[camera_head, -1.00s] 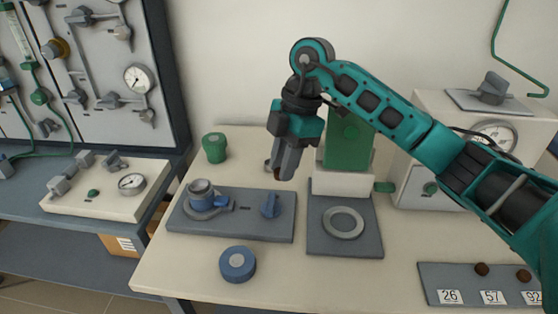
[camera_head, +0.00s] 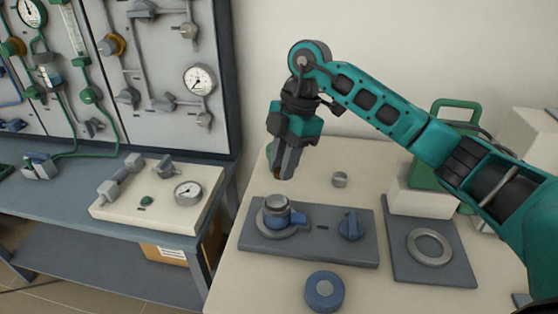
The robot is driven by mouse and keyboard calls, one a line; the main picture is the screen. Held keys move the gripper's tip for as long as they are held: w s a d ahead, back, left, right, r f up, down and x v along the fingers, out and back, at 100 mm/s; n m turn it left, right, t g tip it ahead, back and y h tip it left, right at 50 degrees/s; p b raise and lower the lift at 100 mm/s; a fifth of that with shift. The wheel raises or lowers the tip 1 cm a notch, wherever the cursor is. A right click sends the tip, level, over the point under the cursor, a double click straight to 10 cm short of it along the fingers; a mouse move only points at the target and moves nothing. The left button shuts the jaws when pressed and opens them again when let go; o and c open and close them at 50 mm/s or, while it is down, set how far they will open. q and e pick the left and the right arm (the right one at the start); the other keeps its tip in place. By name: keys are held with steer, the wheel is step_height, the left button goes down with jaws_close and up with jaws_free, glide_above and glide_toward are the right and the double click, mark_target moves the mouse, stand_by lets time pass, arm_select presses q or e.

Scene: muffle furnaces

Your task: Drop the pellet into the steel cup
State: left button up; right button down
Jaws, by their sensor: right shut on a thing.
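My right gripper (camera_head: 282,174) points down, its fingers closed on a small brown pellet. Only a bit of the pellet (camera_head: 277,177) shows at the fingertips; the fingers hide the rest. A steel cup (camera_head: 276,203) with a blue band and a side handle stands upright on a ring on a grey plate (camera_head: 340,251). The fingertips are above the cup in the picture, apart from it; the height gap is hard to tell. My left gripper is out of view.
A small steel cylinder (camera_head: 339,179) sits behind. A blue round puck (camera_head: 324,291) lies in front. A plate with a ring (camera_head: 429,247) is at right, a gauge box (camera_head: 163,198) at left.

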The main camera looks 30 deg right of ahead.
steer(key=shift+w+a, duration=0.2)
steer(key=shift+w, duration=0.1)
steer(key=shift+f, duration=0.2)
step_height(320, 180, down, 3)
steer(key=b, duration=0.3)
steer(key=shift+f+b, duration=0.45)
steer(key=shift+b, duration=0.2)
steer(key=shift+f, duration=0.25)
steer(key=shift+f+b, duration=0.15)
steer(key=shift+b, duration=0.2)
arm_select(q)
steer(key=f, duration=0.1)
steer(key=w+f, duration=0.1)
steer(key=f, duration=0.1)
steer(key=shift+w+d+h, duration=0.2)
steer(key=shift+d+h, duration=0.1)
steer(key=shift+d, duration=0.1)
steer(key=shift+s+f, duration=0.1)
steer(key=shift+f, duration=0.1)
arm_select(e)
steer(key=shift+f, duration=0.1)
